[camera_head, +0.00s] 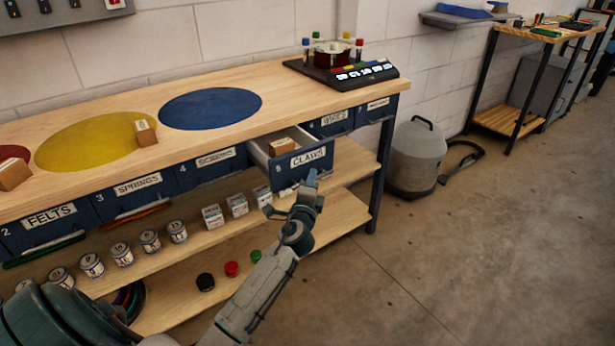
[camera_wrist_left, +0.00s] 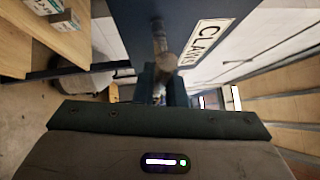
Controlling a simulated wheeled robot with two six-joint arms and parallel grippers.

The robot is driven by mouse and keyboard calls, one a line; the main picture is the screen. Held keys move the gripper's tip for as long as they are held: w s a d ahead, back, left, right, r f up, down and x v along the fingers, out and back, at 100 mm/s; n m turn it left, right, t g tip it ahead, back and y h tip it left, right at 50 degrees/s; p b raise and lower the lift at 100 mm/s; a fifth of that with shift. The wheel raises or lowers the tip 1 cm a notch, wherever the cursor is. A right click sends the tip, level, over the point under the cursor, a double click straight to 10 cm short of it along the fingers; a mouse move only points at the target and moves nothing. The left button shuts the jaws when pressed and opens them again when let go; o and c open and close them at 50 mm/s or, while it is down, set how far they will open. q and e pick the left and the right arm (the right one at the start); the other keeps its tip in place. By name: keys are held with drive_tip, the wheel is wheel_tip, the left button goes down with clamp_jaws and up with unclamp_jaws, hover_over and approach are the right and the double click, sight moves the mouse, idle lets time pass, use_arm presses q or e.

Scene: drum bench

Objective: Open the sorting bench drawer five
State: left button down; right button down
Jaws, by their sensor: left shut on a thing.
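The blue drawer five (camera_head: 303,165), labelled CLAWS, is pulled out from the sorting bench (camera_head: 345,105), and its open top shows. A small cardboard box (camera_head: 282,147) with a white label is in it. My left gripper (camera_head: 311,182) is at the lower front of this drawer, shut on its handle. In the left wrist view the drawer front (camera_wrist_left: 130,40) fills the top, and the handle (camera_wrist_left: 165,62) runs into the jaws (camera_wrist_left: 160,85). My right gripper is not in view.
Shut drawers labelled SPRINGS (camera_head: 137,190) and FELTS (camera_head: 50,222) are to the left. Shelves below hold several tins (camera_head: 150,241) and small boxes (camera_head: 237,204). A grey vacuum cleaner (camera_head: 416,158) stands right of the bench. The floor (camera_head: 450,260) at right is clear.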

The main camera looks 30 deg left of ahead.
use_arm(q)
drive_tip(key=s+d, duration=0.3)
drive_tip(key=d, duration=0.5)
drive_tip(key=shift+s, duration=0.15)
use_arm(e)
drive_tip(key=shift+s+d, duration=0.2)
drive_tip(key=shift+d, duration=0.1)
use_arm(q)
drive_tip(key=c, duration=1.5)
unclamp_jaws()
drive_tip(key=shift+a, duration=0.1)
drive_tip(key=b+v, duration=0.1)
drive_tip(key=v, duration=0.9)
drive_tip(key=shift+s, duration=0.35)
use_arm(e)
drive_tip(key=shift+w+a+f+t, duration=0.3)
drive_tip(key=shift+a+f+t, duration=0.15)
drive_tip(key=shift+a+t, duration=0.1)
use_arm(q)
drive_tip(key=shift+f, duration=0.1)
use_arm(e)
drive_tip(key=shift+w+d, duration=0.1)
